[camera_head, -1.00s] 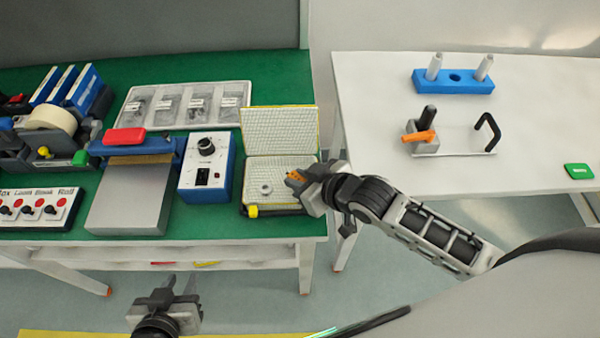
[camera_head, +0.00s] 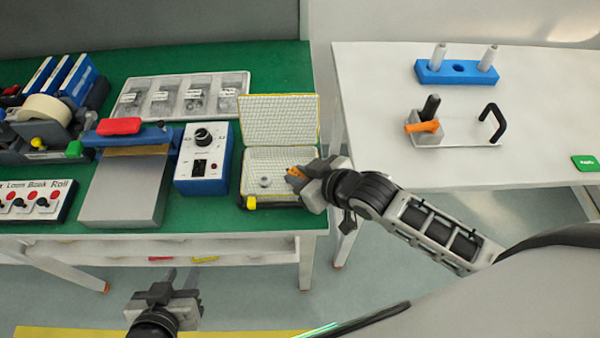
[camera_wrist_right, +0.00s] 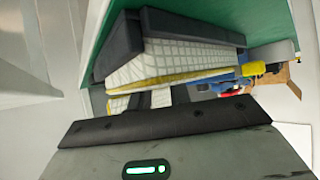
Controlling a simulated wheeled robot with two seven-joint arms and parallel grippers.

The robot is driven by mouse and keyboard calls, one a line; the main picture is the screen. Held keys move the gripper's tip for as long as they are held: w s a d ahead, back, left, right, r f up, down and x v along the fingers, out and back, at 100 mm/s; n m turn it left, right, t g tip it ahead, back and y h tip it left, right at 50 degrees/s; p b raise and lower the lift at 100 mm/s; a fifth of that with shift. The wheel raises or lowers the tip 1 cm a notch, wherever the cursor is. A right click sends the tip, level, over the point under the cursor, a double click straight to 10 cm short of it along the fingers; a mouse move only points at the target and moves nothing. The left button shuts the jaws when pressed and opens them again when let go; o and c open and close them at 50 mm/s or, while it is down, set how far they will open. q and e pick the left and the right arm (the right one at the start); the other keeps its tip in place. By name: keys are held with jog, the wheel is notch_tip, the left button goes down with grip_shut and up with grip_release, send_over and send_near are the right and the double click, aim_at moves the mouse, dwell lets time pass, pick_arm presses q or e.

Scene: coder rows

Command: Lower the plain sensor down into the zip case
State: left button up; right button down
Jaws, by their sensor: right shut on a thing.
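The zip case (camera_head: 279,112) lies open on the green bench top, its gridded lid raised at the back and a pale gridded bed in front. Its padding and yellow edge show in the right wrist view (camera_wrist_right: 185,62). My right gripper (camera_head: 297,174) is over the right part of the bed, shut on a small orange piece, which I take as the plain sensor (camera_head: 293,172). The fingers hide much of it, and I cannot tell whether it touches the bed. A small grey round part (camera_head: 265,181) sits in the bed to its left. My left gripper (camera_head: 181,275) is open and empty in front of the bench.
A blue and white dial box (camera_head: 203,158) stands close to the left of the case. A parts tray (camera_head: 183,97) lies behind. On the white table (camera_head: 385,90) at right are a blue stand (camera_head: 456,72) and an orange-handled fixture (camera_head: 422,127).

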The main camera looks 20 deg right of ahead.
jog(key=c, duration=1.2)
grip_release()
jog(key=shift+f, duration=0.1)
jog(key=p+v, duration=0.1)
jog(key=v, duration=1.5)
jog(key=shift+p, duration=0.5)
